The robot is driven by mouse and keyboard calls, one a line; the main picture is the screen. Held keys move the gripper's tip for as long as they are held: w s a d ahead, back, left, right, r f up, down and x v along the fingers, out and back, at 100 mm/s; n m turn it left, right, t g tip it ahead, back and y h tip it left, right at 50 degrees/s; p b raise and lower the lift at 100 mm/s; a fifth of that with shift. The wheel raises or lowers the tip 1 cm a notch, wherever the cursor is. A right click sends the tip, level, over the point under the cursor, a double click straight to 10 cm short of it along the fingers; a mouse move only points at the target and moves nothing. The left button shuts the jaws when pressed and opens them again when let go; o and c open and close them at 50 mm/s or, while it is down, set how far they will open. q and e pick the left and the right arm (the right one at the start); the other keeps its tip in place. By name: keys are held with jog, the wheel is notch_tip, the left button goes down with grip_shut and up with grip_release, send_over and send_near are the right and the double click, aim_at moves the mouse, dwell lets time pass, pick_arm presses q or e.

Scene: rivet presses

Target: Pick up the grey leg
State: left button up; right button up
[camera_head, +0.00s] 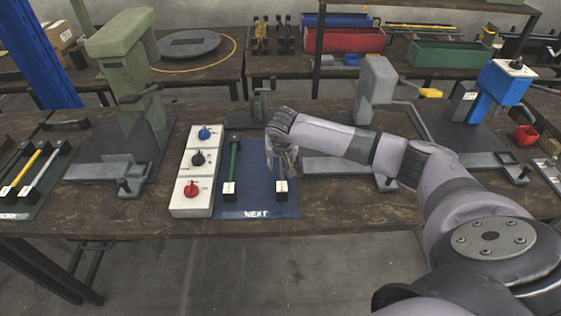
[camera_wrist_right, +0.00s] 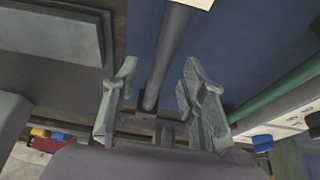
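The grey leg (camera_wrist_right: 168,55) is a grey rod above the blue NEXT mat (camera_head: 257,205). In the head view it is mostly hidden behind my right gripper (camera_head: 283,158), and its black holder with a white tag (camera_head: 281,188) shows in front. In the right wrist view my right gripper (camera_wrist_right: 158,85) is open. Its two fingers stand on either side of the leg, with a visible gap on each side. A green leg (camera_head: 234,160) lies parallel, to the left on the same mat. My left gripper is not in view.
A white box with blue, black and red knobs (camera_head: 187,205) stands left of the mat. A green press (camera_head: 130,80) is further left. A grey press (camera_head: 375,90) and a blue press (camera_head: 500,88) stand to the right. The table front (camera_head: 340,215) is clear.

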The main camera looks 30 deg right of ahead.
jog(key=shift+x, duration=1)
grip_shut()
jog(key=shift+r, duration=0.1)
